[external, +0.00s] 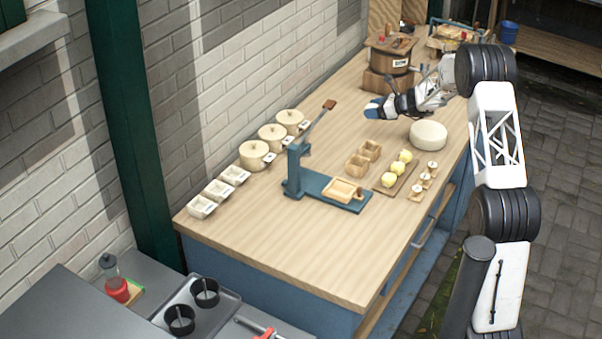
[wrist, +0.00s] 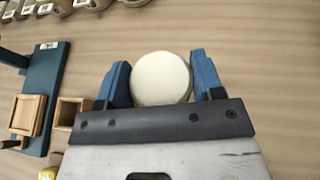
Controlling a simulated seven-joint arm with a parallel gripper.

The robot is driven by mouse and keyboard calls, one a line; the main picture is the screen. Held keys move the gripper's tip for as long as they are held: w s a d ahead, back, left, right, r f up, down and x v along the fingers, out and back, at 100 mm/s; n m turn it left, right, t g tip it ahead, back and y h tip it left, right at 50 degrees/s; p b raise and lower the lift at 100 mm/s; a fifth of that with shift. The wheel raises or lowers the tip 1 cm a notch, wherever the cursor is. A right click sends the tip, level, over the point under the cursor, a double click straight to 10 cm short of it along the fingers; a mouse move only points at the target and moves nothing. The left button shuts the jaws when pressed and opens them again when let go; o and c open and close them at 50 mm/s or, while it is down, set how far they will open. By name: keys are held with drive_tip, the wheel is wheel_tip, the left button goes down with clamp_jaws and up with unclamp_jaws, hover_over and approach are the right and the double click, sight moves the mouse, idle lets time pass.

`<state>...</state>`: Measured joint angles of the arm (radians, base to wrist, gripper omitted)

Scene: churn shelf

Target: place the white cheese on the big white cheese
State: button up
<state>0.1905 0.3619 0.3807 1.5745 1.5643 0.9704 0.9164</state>
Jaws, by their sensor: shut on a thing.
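My gripper (external: 373,110) is over the far part of the wooden table, with its blue fingers pointing left. In the wrist view my gripper (wrist: 161,80) is shut on the white cheese (wrist: 161,78), a round pale disc between the two blue fingers. In the external view I cannot make out the held cheese clearly. The big white cheese (external: 428,135) is a thick pale round on the table, to the right of and nearer than my gripper, apart from it. It does not show in the wrist view.
A blue press (external: 325,190) with a lever stands mid-table, beside small wooden boxes (external: 358,166) and a board of yellow lumps (external: 390,181). Lidded pots (external: 254,155) line the wall side. A wooden tub (external: 390,58) stands behind my gripper. The near table end is clear.

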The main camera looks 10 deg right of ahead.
drive_tip(key=s+d, duration=1.6)
drive_tip(key=s, duration=0.4)
drive_tip(key=shift+s+d+r+n, duration=0.15)
drive_tip(key=shift+s+d+n, duration=0.15)
drive_tip(key=shift+d, duration=0.1)
drive_tip(key=shift+w, duration=0.2)
hover_over(429, 129)
drive_tip(key=shift+s+f, duration=0.1)
drive_tip(key=shift+f, duration=0.65)
drive_tip(key=shift+f, duration=0.1)
drive_tip(key=shift+f, duration=1.65)
drive_tip(key=shift+f, duration=0.15)
drive_tip(key=o, duration=1)
